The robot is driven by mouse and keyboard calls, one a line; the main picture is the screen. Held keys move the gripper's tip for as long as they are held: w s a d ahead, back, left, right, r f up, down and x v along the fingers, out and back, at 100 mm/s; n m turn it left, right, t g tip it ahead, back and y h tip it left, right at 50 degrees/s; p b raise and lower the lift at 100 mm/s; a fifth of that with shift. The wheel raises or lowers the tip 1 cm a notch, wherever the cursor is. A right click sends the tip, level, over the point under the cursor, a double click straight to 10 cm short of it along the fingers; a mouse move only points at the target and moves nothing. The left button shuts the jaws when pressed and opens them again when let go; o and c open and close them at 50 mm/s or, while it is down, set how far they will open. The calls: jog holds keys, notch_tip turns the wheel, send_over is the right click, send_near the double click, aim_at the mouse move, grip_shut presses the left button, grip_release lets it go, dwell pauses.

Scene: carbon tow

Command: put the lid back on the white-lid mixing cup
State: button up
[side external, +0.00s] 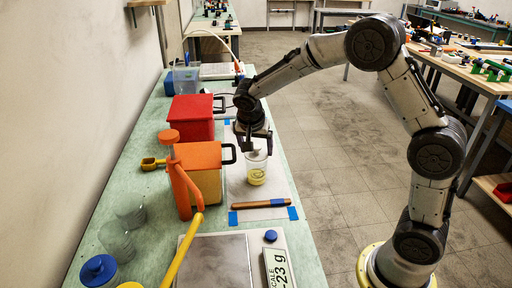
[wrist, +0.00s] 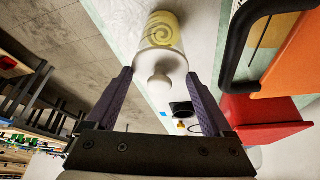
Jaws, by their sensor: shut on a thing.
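The mixing cup (side external: 257,174) stands upright on the pale mat, clear-walled with yellow contents. In the wrist view the cup (wrist: 163,28) shows a yellow swirl. My gripper (side external: 254,148) is right over the cup's top, pointing down. The lid's round white knob (wrist: 159,86) sits between the fingers. The lid is at the cup's mouth; I cannot tell whether it is seated or slightly above. The fingers partly hide the rim.
An orange box (side external: 207,180) with a black handle stands close left of the cup, and a red box (side external: 192,118) behind it. A brown-handled tool (side external: 262,204) lies in front between blue tape pieces. A scale (side external: 222,262) is nearer. The mat right of the cup is clear.

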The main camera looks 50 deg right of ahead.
jog(key=shift+f, duration=0.1)
dwell(0.6)
jog(key=o, duration=1)
jog(key=shift+o, duration=0.2)
jog(key=shift+r, duration=3.5)
grip_shut()
